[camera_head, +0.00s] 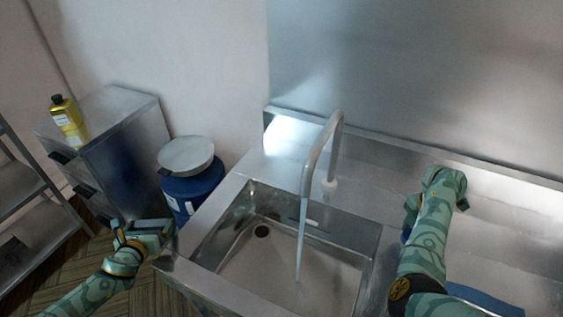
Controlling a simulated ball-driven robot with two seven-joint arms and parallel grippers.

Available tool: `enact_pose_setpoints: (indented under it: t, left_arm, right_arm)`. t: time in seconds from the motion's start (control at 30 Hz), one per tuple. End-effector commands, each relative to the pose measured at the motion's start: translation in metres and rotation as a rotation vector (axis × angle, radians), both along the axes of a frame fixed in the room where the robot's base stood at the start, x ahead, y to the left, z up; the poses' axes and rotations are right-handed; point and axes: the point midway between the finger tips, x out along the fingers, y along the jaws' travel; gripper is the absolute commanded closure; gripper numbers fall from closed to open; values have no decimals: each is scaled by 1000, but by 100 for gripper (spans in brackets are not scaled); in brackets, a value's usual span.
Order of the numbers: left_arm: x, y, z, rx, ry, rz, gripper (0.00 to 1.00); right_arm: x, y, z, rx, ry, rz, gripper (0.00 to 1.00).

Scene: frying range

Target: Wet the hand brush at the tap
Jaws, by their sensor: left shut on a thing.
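The grey tap (323,150) arches over the steel sink basin (228,262), and a stream of water (301,235) runs from its spout into the basin. My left gripper (152,232) is left of the sink, outside its rim and apart from the water. It is shut on a small dark thing that is mostly hidden; I cannot tell whether it is the hand brush. No hand brush can be clearly made out. My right gripper (408,222) is right of the basin, over the counter, partly hidden by its own arm; its jaws cannot be read.
A blue drum (188,192) with a grey lid stands behind my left gripper. A steel cabinet (128,135) carries a yellow bottle (68,122). Shelves (35,232) stand at far left. A flat blue thing (484,299) lies on the right counter. The space above the basin's left half is free.

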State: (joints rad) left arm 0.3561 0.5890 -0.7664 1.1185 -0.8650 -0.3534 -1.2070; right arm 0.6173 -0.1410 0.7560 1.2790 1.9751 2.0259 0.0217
Motion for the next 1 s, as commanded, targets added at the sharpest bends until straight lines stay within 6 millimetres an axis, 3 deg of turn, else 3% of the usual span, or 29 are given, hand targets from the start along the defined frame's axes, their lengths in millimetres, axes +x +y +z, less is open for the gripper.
enact_pose_setpoints:
  t: [0.5,0.53,0.6,0.87,1.0]
  left_arm:
    - [0,0,1,0,-1,0,31]
    - [0,0,1,0,-1,0,31]
    - [0,0,1,0,-1,0,31]
    - [0,0,1,0,-1,0,31]
    - [0,0,6,0,-2,0,31]
  right_arm:
    - [1,-1,2,-1,-4,24,73]
    - [1,-1,2,-1,-4,24,47]
    - [1,-1,2,-1,-3,24,28]
    - [1,0,1,-1,-2,24,28]
    - [1,0,12,-1,-3,24,28]
